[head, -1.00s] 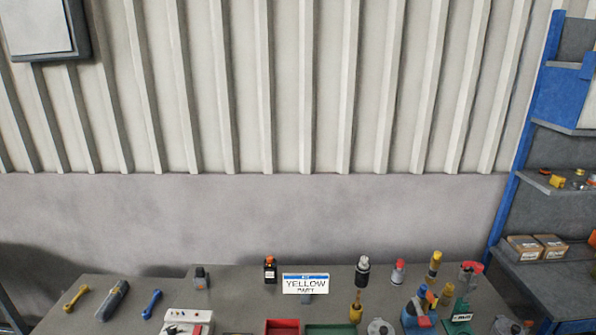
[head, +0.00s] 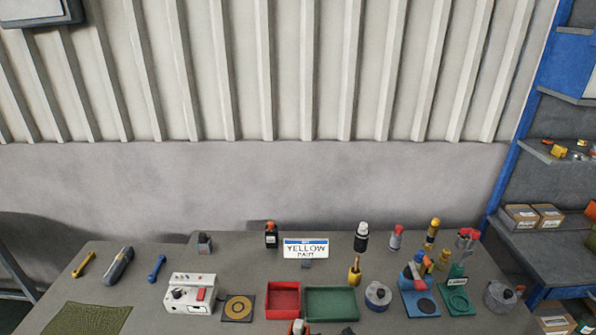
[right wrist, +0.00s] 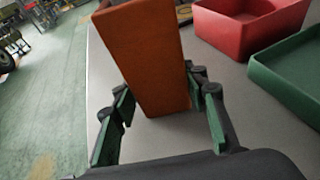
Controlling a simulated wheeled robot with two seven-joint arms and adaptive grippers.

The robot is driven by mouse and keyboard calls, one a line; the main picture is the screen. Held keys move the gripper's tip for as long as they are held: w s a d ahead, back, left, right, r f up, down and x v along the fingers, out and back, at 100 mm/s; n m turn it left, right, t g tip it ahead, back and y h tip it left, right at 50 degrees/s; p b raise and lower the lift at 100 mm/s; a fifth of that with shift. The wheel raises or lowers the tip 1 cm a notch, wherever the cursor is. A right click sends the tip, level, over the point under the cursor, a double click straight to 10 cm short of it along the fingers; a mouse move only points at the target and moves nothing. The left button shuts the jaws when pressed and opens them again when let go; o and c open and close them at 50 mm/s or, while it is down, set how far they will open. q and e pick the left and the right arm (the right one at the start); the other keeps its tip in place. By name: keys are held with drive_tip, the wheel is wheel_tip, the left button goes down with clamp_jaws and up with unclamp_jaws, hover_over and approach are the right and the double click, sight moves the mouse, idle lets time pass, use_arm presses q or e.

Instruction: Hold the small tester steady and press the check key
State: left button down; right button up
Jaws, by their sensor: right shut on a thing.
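My right gripper (right wrist: 160,122) is shut on an orange block-shaped thing (right wrist: 147,55), with green finger pads on both sides of it. This may be the small tester; no key shows on the face turned to the right wrist camera. In the head view, a small orange-and-white part (head: 297,327) shows at the bottom edge, in front of the red tray, and is mostly cut off. A white box (head: 181,307) with a dark knob and a red switch stands on the bench at left. My left gripper is not in view.
A red tray (head: 283,314) and a green tray (head: 330,316) lie mid-bench; the red tray also shows in the right wrist view (right wrist: 235,28). Several bottles and fixtures crowd the right. A green mat (head: 88,318) lies front left.

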drive_tip(key=o, duration=0.9)
drive_tip(key=shift+o, duration=0.2)
